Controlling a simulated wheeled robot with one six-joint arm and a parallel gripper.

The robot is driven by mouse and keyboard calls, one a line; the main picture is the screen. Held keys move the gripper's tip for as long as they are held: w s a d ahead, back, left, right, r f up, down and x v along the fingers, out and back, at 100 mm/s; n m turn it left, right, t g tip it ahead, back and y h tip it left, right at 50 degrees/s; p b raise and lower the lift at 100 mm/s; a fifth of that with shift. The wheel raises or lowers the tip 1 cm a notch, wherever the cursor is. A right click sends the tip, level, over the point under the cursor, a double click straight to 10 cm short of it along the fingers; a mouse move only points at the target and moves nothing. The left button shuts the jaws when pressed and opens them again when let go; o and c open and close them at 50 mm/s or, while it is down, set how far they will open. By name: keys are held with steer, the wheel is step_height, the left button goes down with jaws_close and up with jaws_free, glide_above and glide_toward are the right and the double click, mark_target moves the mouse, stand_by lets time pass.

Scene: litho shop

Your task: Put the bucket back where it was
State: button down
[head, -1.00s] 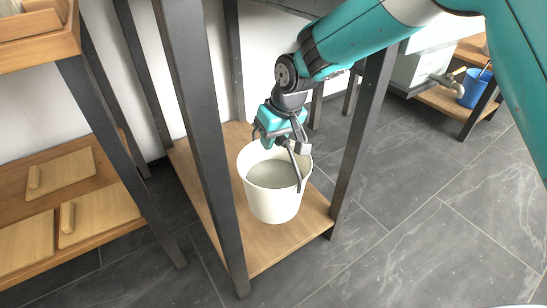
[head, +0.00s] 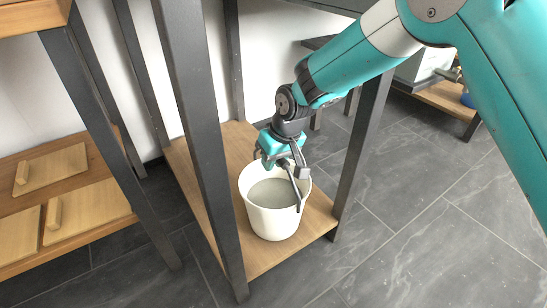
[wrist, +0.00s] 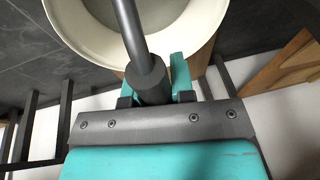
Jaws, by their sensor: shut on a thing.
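The white bucket (head: 272,222) is over the low wooden shelf (head: 262,262) of the dark-framed stand, upright, with grey contents inside. I cannot tell for certain whether its base touches the shelf. My gripper (head: 284,168) is above the bucket's rim, shut on its grey handle, which runs down to the rim's right side. In the wrist view the bucket (wrist: 85,38) fills the top, and the handle's dark grip sits between the teal fingers of my gripper (wrist: 158,85).
Dark legs (head: 200,140) of the stand rise close to the left and right of the bucket. A wooden shelf with boards (head: 60,205) stands at the left. Open dark tile floor (head: 430,230) lies to the right.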

steer(key=shift+w+a+r, duration=0.1)
steer(key=shift+r, duration=0.1)
steer(key=c, duration=1)
jaws_free()
steer(key=shift+f, duration=0.25)
steer(key=p+v, duration=0.6)
steer(key=v, duration=0.6)
steer(key=shift+r, duration=0.1)
